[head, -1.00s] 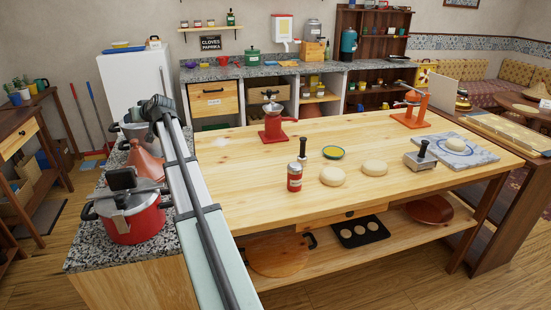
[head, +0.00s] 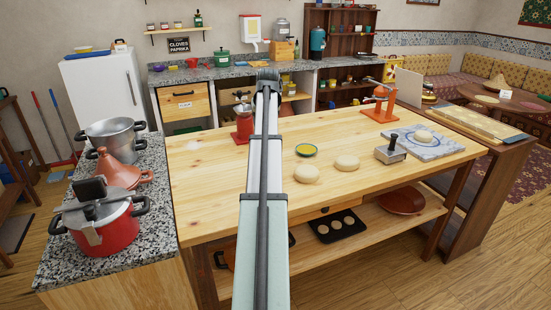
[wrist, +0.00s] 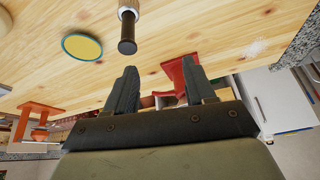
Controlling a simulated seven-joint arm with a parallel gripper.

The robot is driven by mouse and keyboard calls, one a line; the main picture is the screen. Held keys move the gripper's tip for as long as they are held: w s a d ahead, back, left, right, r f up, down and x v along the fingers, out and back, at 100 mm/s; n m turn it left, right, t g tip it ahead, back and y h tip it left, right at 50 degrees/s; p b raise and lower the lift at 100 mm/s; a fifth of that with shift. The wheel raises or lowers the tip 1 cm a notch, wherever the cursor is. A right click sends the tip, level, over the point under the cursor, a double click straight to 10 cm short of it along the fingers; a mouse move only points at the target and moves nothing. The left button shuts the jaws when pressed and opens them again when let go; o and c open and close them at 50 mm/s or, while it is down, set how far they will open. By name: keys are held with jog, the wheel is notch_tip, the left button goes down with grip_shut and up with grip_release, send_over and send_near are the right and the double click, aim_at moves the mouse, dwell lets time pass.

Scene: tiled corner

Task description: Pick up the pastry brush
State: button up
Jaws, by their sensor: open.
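My gripper (wrist: 161,72) is open, with nothing between its two dark fingers in the wrist view. In the head view its dark end (head: 267,75) reaches over the wooden table (head: 210,180). A dark-handled thing with a pale collar (wrist: 127,32) stands in the wrist view, beyond the left fingertip and apart from it. It may be the pastry brush, but I cannot tell for sure. In the head view my arm hides that part of the table.
A yellow dish (head: 306,150), dough rounds (head: 346,162), a metal block with a black handle (head: 390,150), a marble slab (head: 445,148), a red mill (head: 243,128) and an orange press (head: 378,103) are on the table. Pots (head: 105,220) stand on the left counter.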

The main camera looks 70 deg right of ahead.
jog(key=shift+m+g, duration=0.3)
jog(key=shift+s+d+f, duration=0.35)
jog(key=shift+d+f, duration=0.65)
jog(key=shift+f, duration=1.15)
jog(key=shift+s+d+f, duration=0.4)
jog(key=shift+d+f, duration=0.55)
jog(key=shift+f, duration=1.15)
jog(key=shift+s+d+f, duration=0.35)
jog(key=shift+d+f, duration=0.65)
jog(key=shift+f, duration=1.15)
jog(key=shift+c, duration=0.2)
grip_shut()
jog(key=shift+r, duration=0.15)
